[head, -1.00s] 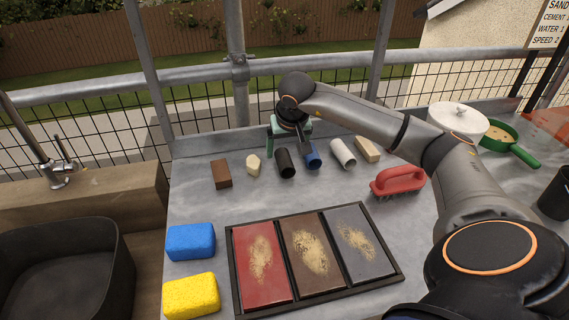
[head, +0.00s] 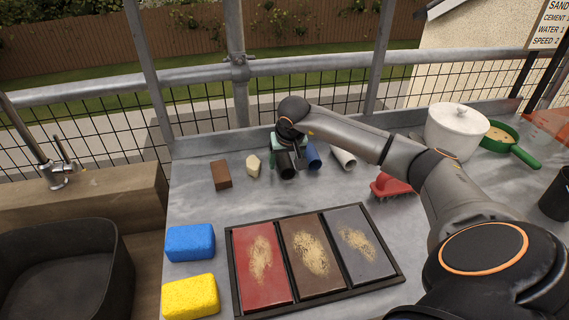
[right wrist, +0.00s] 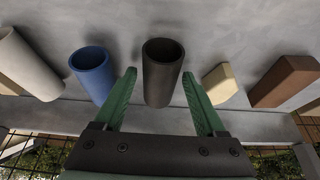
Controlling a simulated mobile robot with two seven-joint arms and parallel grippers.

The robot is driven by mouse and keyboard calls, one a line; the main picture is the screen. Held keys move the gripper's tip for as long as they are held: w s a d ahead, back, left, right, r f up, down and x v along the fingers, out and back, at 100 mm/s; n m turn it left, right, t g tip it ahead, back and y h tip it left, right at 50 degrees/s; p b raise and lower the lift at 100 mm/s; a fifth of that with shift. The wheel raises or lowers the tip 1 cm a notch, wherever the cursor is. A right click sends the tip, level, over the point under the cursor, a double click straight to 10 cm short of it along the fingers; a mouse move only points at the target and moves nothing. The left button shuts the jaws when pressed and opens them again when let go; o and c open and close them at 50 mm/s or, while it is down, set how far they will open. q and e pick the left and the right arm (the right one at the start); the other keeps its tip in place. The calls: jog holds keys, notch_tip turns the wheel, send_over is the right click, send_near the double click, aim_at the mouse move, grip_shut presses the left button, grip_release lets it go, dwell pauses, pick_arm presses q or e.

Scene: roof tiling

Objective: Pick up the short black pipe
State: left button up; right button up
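I see gaps between pipe and fingers. In the head view my right gripper (head: 287,150) is over the pipe and partly hides it. My left gripper is not in view.
Close beside are the blue pipe (head: 313,157), a white pipe (head: 343,158), the cream block (head: 253,165) and a brown block (head: 221,175). A red brush (head: 390,187), a tray of three tiles (head: 234,290) and two sponges (head: 190,243) lie nearer. A white pot (head: 455,132) stands right.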

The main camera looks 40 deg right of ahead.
grip_shut()
dwell(0.3)
jog(key=shift+r, duration=0.1)
